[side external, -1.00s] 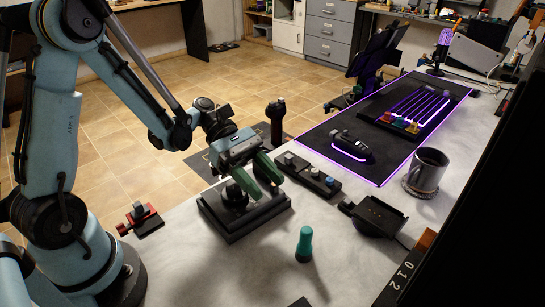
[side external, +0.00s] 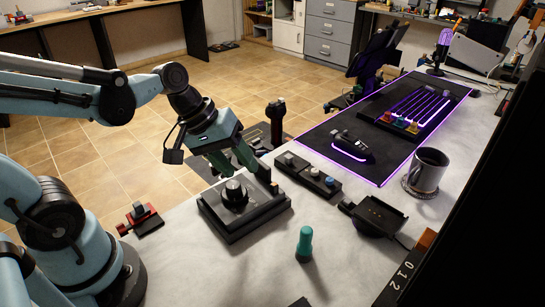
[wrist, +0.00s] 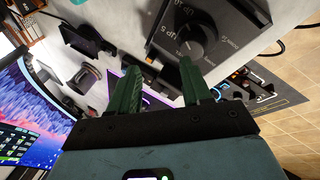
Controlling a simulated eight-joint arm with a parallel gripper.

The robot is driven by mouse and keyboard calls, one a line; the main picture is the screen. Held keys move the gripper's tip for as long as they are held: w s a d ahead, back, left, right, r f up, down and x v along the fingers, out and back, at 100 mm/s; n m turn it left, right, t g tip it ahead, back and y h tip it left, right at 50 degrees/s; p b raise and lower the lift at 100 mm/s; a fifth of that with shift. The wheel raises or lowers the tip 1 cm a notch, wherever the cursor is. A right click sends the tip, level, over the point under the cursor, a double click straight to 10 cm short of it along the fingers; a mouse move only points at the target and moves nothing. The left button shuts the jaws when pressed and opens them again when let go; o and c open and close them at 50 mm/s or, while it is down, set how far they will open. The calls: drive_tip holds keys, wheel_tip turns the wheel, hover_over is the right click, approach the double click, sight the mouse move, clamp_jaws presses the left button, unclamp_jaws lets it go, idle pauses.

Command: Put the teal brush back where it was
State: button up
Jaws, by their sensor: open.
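The teal brush (side external: 304,244) stands upright on the grey table, to the right of and nearer the camera than the black box with a round knob (side external: 236,194). A teal patch at the top edge of the wrist view, likely the brush (wrist: 150,16), is only partly visible. My gripper (side external: 238,168) hovers above the back of the knob box, with its green fingers apart and nothing between them. In the wrist view the fingers (wrist: 158,68) are spread, with the knob beyond the right one. The brush is well apart from my gripper.
A low switch box (side external: 308,176) stands behind the knob box. A black stand (side external: 376,214) and a mug (side external: 426,172) on a coaster are to the right. A red-and-black device (side external: 140,218) is at left. Bare table surrounds the brush.

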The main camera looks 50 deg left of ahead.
drive_tip(key=a+m+y, duration=0.1)
drive_tip(key=m, duration=0.1)
drive_tip(key=s+r+m+t+y, duration=0.1)
drive_tip(key=shift+a+m, duration=0.35)
drive_tip(key=shift+m, duration=0.05)
drive_tip(key=m+t, duration=0.1)
drive_tip(key=a+r+m+y, duration=0.1)
drive_tip(key=shift+a+r+m+t, duration=0.1)
drive_tip(key=shift+m+t, duration=0.3)
